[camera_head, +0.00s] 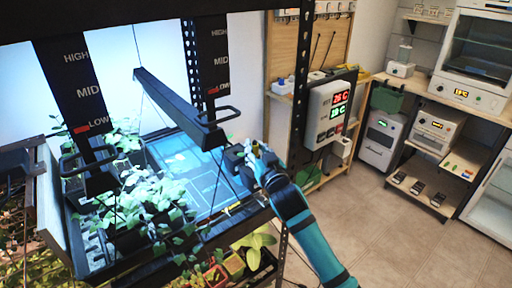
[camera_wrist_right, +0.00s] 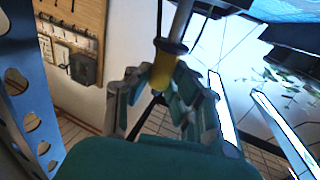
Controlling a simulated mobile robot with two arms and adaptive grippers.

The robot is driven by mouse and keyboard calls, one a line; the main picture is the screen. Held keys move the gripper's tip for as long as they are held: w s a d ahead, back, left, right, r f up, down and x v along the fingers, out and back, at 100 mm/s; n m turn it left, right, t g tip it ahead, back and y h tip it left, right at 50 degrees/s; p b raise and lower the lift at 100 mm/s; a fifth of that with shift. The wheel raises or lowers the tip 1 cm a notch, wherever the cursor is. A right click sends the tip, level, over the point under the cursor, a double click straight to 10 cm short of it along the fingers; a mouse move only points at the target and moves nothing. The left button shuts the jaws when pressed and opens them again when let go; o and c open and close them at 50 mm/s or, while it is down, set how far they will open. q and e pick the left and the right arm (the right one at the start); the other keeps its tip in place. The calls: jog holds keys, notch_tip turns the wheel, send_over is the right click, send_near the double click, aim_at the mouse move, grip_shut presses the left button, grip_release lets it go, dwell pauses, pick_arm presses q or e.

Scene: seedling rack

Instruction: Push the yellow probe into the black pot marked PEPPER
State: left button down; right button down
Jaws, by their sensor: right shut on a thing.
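My right gripper (camera_head: 250,158) is at the right edge of the lit rack shelf, below the hanging lamp bar. In the right wrist view the gripper (camera_wrist_right: 160,88) is shut on the yellow probe (camera_wrist_right: 163,66). The probe's yellow part sits between the fingers, and a grey rod runs from it toward the top of the picture. Dark pots (camera_head: 128,242) under leafy seedlings stand at the left of the shelf, apart from the gripper. Leaves cover much of them, and I cannot read a PEPPER mark. My left gripper is not in view.
The black lamp bar (camera_head: 175,105) hangs on thin cords over the shelf. Rack posts marked HIGH, MID and LOW (camera_head: 75,90) stand at the front and back. The blue mat (camera_head: 190,165) has clear room. Small coloured pots (camera_head: 233,265) stand below.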

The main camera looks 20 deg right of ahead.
jog(key=shift+f, duration=0.25)
jog(key=c, duration=1.1)
grip_release()
jog(key=s, duration=1.2)
jog(key=shift+d, duration=0.25)
